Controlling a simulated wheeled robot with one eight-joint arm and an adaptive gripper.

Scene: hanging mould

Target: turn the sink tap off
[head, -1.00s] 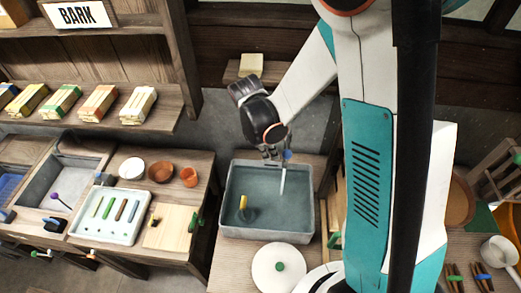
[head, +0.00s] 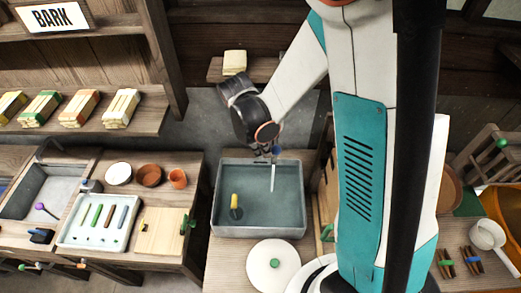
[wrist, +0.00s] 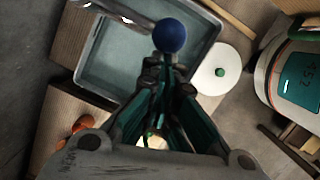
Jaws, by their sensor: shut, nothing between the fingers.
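The sink basin (head: 302,213) is grey and holds bluish water, with a yellow-topped item (head: 234,203) in it. A thin pale stream (head: 273,178) comes down into the basin below the tap. The tap's blue ball knob (head: 277,150) shows at the basin's back edge, and large in the wrist view (wrist: 168,36). My gripper (wrist: 165,66) is shut and empty, its fingertips right at the knob. I cannot tell whether they touch it. My wrist and fingers hide most of the tap body in the head view.
A white round lid (head: 273,266) with a green knob lies in front of the basin. A bench at left holds a white tray (head: 73,236), bowls and a board (head: 160,231). A small shelf (head: 216,72) with a pale block is behind my wrist.

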